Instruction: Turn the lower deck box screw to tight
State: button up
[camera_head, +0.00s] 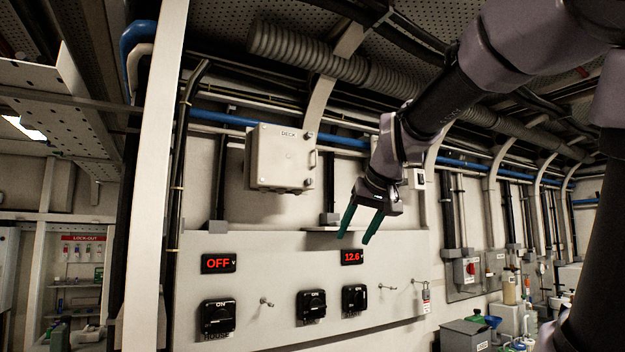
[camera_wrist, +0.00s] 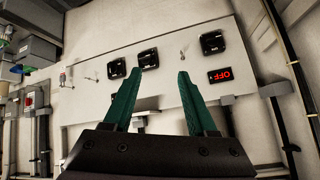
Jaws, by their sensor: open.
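The deck box (camera_head: 280,160) is a pale box marked DECK, mounted high on the wall in the head view. Its lid is shut. The lower deck box screw (camera_head: 308,182) is a small dark spot at the lid's lower right corner; how far it is turned is too small to tell. An upper screw (camera_head: 309,135) sits above it, with a handle (camera_head: 313,159) between. My gripper (camera_head: 354,238) is open and empty, to the right of and below the box, its green fingers pointing down. The wrist view shows both fingers (camera_wrist: 156,74) apart; the deck box is not in that view.
Below the box is a pale switch panel (camera_head: 260,260) with black rotary switches (camera_head: 217,317) and red displays (camera_head: 219,263). A small shelf (camera_head: 335,229) juts out near my fingers. A white post (camera_head: 155,170) stands to the left. Blue pipe (camera_head: 222,117) runs behind the box.

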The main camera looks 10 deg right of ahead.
jog(key=w+a+r+n+t, duration=0.1)
jog(key=w+r+n+t, duration=0.15)
jog(key=w+r, duration=0.85)
jog(key=n+t+y, duration=0.2)
jog(key=n, duration=0.2)
send_near(310, 180)
jog(key=x, duration=0.7)
jog(key=shift+w, duration=0.25)
jog(key=shift+f, duration=0.1)
grip_shut()
